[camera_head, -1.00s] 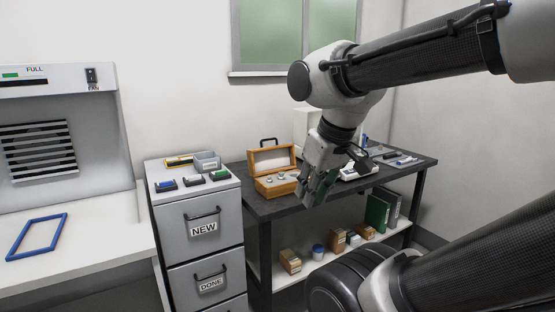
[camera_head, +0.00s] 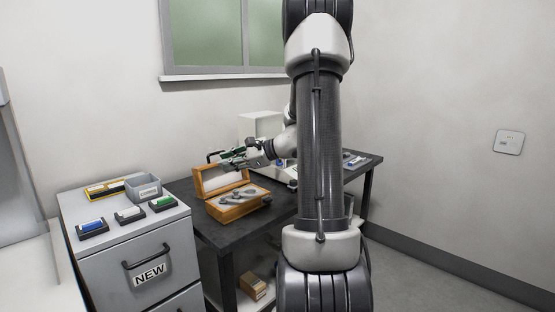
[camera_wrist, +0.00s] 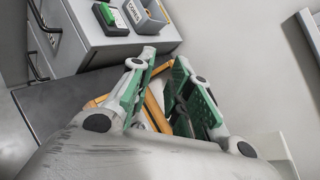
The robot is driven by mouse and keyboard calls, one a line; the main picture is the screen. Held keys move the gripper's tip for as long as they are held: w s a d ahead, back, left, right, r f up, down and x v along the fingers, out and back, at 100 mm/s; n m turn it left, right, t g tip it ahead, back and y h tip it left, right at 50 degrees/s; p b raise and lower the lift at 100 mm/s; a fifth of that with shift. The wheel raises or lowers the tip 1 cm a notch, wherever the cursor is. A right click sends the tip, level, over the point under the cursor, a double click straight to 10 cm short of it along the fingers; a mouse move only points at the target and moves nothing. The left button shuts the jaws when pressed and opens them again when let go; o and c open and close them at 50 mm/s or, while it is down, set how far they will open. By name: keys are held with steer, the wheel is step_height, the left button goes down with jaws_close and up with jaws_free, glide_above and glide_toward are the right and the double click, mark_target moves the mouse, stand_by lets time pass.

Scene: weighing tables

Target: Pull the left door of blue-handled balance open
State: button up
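A pale box-shaped case (camera_head: 260,124) stands at the back of the dark table (camera_head: 220,236), mostly hidden behind my arm and gripper. It may be a balance; I cannot make out a blue handle or a left door on it. My gripper (camera_head: 232,158) is above the table in front of this case, over the open wooden box (camera_head: 240,207), pointing left. In the wrist view my gripper (camera_wrist: 172,88) has its two green-padded fingers apart, with nothing held between them. Part of the wooden box (camera_wrist: 153,108) shows beyond the fingers.
A grey cabinet (camera_head: 125,262) marked NEW stands left of the table, with a grey bin (camera_head: 143,187) and several small coloured-top items on it. A window (camera_head: 224,36) is above. My arm hides much of the table's right side. Floor at right (camera_head: 430,285) is clear.

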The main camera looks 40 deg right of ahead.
steer(key=w+d+f+m+t+h, duration=0.2)
steer(key=d+m, duration=0.2)
steer(key=d, duration=0.4)
steer(key=w+d+f+m+t+h, duration=0.2)
steer(key=d+m, duration=0.2)
steer(key=d, duration=0.4)
steer(key=m+t+h, duration=0.2)
steer(key=m+h, duration=0.4)
glide_toward(277, 162)
steer(key=w+r, duration=0.2)
steer(key=w, duration=0.3)
steer(key=w+d, duration=0.1)
steer(key=w, duration=0.4)
steer(key=shift+w+d+f, duration=0.1)
steer(key=shift+d+f, duration=0.05)
steer(key=shift+d, duration=0.2)
steer(key=shift+c, duration=0.3)
jaws_close()
